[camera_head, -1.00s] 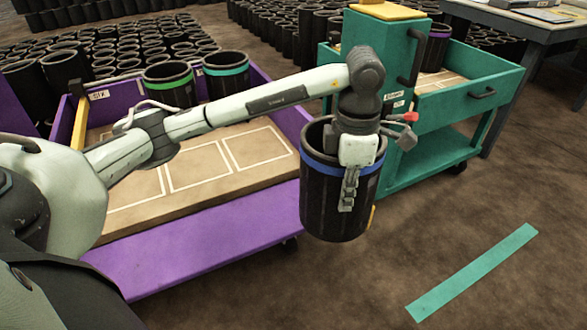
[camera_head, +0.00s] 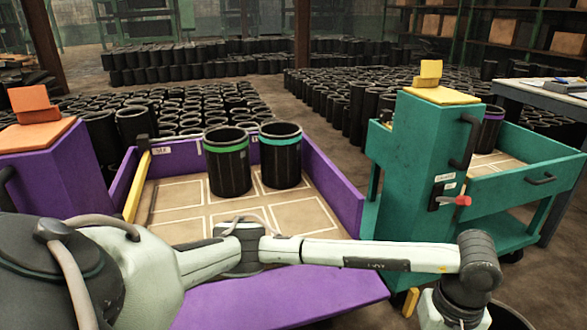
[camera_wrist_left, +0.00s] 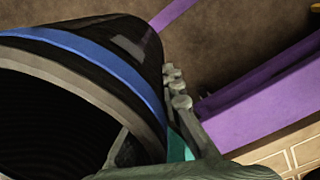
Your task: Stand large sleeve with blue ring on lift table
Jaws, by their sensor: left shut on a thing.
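The large black sleeve with the blue ring (camera_wrist_left: 128,40) is held by my left gripper (camera_wrist_left: 152,122). In the left wrist view one finger lies along its outside wall and the other reaches into its open mouth. In the head view only a dark bit of the sleeve's rim (camera_head: 513,318) shows at the bottom edge, partly behind my left gripper (camera_head: 452,312). A purple cart (camera_head: 335,190) with a tan, white-outlined deck stands ahead, and a teal cart (camera_head: 412,160) stands to its right. I cannot tell which one is the lift table. My right gripper is not in view.
A green-ringed sleeve (camera_head: 228,170) and a teal-ringed sleeve (camera_head: 281,162) stand upright on the purple cart's deck. A purple-ringed sleeve (camera_head: 490,130) stands on the teal cart. Several outlined deck squares are empty. A workbench (camera_head: 540,100) stands at right.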

